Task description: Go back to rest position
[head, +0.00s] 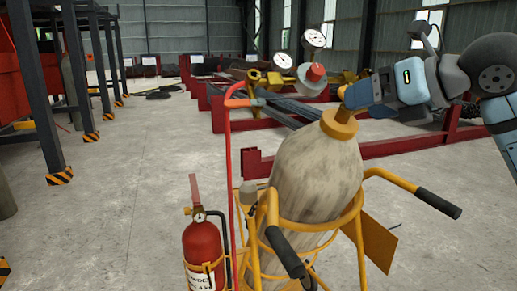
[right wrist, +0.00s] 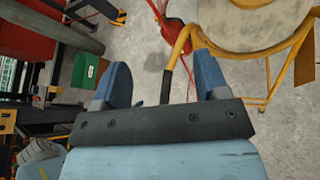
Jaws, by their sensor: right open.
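My right gripper (head: 352,98) comes in from the right in the head view, close to the yellow neck of the gas cylinder (head: 315,175). The wrist view shows floor beyond the fingers, and I cannot tell if the gripper touches the cylinder's fittings. My left gripper is not in view.
The cylinder stands in a yellow cart (head: 357,245) with black-gripped handles. Gauges (head: 313,38) and a red hose (head: 228,160) are at its top. A fire extinguisher (head: 202,250) hangs at its left. Red steel frames (head: 395,146) lie behind.

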